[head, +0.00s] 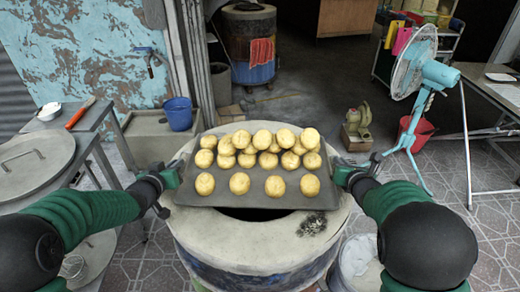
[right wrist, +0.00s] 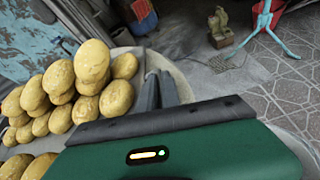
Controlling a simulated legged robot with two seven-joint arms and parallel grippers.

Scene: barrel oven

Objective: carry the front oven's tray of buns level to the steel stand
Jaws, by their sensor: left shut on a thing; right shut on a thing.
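A dark flat tray (head: 222,198) of round golden buns (head: 239,183) is held over the front barrel oven (head: 250,236), whose dark mouth shows below the tray's near edge. The buns sit in rows, bunched toward the far side. My left gripper (head: 172,178) is shut on the tray's left edge. My right gripper (head: 346,172) is shut on its right edge. The tray looks about level side to side; front-to-back tilt is hard to tell. In the right wrist view, buns (right wrist: 92,62) lie left of my right gripper's fingers (right wrist: 160,92). Which surface is the steel stand is unclear.
A grey table (head: 82,117) with a bowl and a red-handled tool stands left. A round lid (head: 33,163) lies nearer. A blue bucket (head: 178,113) sits on a low block. A teal fan (head: 425,78), a red basin (head: 416,132) and another table (head: 500,92) are right. Tiled floor is open right.

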